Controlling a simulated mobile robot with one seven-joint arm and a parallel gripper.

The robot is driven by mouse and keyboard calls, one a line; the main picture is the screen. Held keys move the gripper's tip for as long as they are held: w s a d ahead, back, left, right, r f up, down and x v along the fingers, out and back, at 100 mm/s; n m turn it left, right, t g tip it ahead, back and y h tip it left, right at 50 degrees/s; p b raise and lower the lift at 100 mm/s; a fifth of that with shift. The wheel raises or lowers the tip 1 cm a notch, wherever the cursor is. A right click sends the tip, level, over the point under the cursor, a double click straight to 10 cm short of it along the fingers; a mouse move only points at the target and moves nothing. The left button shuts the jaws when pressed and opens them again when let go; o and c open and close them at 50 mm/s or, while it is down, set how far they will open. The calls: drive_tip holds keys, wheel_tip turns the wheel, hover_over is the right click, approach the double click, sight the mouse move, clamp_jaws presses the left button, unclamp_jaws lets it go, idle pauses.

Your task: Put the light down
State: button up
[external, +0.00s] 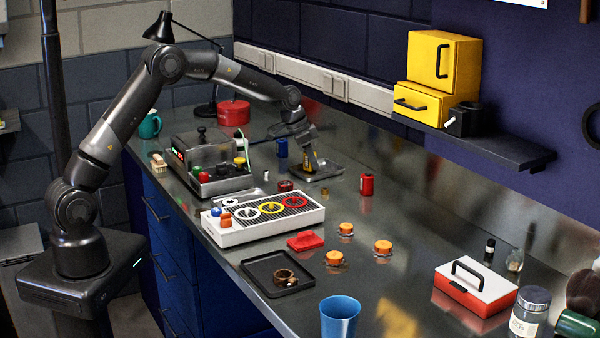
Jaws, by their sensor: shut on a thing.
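My gripper (309,161) is at the back of the bench, pointing down, low over a shallow clear or metal tray (333,170). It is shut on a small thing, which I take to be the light. Yellowish and dark parts show at the fingertips, but the thing is too small and too covered to make out its shape. I cannot tell whether it touches the tray.
A red can (366,184) stands right of the tray and a blue cup (282,147) left of it. In front are a white box with coloured rings (263,219), orange-lidded jars (346,229) and a black tray (277,274). The bench right of the red can is mostly clear.

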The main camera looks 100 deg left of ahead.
drive_tip(key=o, duration=0.7)
drive_tip(key=shift+f, duration=0.1)
drive_tip(key=shift+o, duration=0.2)
drive_tip(key=v, duration=1.2)
